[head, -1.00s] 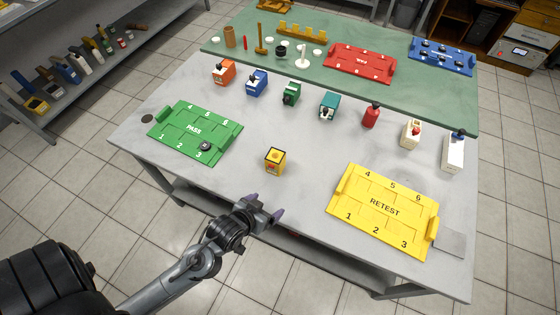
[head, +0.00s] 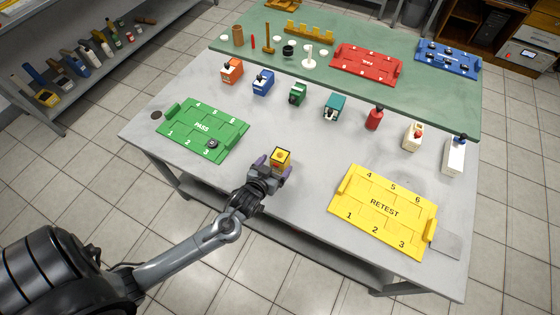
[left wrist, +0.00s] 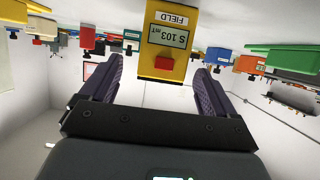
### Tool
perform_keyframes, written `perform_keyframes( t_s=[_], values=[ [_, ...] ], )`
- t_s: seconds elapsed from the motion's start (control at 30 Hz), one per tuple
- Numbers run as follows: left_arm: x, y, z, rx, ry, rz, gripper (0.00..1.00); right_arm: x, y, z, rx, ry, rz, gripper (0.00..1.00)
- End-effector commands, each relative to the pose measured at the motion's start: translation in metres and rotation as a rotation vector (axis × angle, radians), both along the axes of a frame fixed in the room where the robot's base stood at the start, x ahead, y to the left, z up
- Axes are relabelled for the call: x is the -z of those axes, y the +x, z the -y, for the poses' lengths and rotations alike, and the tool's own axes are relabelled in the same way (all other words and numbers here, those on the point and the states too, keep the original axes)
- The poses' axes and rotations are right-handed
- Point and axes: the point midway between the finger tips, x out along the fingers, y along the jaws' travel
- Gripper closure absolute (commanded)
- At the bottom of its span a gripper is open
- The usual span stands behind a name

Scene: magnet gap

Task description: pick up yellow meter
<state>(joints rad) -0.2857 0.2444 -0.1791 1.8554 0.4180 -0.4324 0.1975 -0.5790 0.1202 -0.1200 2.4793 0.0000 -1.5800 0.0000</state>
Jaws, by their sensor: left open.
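The yellow meter (head: 280,157) stands on the grey table between the green PASS tray and the yellow RETEST tray. My right gripper is not in view.
The green PASS tray (head: 190,138) holds a small dark round item. The yellow RETEST tray (head: 350,205) lies to the right. Several coloured devices, such as the teal one (head: 335,106) and the red one (head: 374,118), stand in a row behind. Bare table surrounds the meter.

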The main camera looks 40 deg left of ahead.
Motion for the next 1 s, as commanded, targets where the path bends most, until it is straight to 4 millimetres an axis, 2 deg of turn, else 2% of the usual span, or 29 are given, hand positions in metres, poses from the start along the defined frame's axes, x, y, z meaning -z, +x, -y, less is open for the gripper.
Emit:
perform_keyframes(
  t_s=[0.4, 0.7, 0.77, 1.0],
  values=[
    [0.016, 0.041, -0.013, 0.000, 0.001, 0.001, 0.11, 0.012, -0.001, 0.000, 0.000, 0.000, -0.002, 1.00],
    [0.017, 0.045, -0.014, 0.000, 0.000, 0.001, 0.11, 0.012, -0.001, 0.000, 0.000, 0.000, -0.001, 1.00],
    [0.017, 0.045, -0.014, 0.000, 0.000, 0.001, 0.17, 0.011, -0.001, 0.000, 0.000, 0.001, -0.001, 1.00],
    [0.017, 0.045, -0.014, 0.000, 0.001, 0.000, 0.54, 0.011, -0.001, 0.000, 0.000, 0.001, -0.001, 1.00]
  ],
)
